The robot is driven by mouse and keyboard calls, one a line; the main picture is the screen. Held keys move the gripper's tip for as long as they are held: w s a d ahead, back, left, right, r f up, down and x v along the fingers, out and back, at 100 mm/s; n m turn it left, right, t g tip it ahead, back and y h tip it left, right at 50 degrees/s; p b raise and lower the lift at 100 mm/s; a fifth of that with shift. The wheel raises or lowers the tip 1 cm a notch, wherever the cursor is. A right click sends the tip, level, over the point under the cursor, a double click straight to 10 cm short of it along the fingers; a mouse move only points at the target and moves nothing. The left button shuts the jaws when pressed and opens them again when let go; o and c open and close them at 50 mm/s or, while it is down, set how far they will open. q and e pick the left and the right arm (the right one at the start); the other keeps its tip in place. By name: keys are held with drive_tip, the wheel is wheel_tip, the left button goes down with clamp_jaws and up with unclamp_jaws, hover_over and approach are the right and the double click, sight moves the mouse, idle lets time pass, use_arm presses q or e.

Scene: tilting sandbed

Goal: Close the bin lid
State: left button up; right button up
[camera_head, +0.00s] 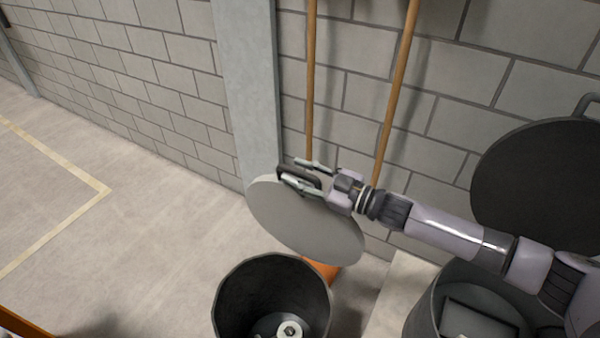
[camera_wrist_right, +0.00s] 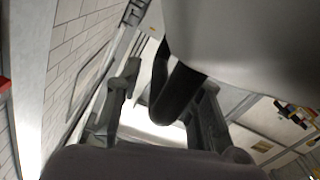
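A round grey lid (camera_head: 310,228) stands tilted up behind the open dark bin (camera_head: 223,300) in the head view. Its dark handle (camera_head: 284,172) is near the lid's top edge. Inside the bin lies a pale round piece with a hole (camera_head: 290,330). My right gripper (camera_head: 306,175) is at the handle. In the wrist view its two fingers (camera_wrist_right: 165,105) are spread, with the dark handle (camera_wrist_right: 178,95) between them, close to the right finger and with a gap to the left one. Whether it touches is unclear. My left gripper is out of view.
A second bin (camera_head: 425,312) with a raised dark lid (camera_head: 530,180) stands at the right, partly behind my arm. Two wooden poles (camera_head: 310,80) lean on the block wall (camera_head: 350,60). An orange object (camera_head: 322,270) sits behind the first bin. The floor at left is clear.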

drive_tip(key=shift+c, duration=0.4)
clamp_jaws()
idle(0.5)
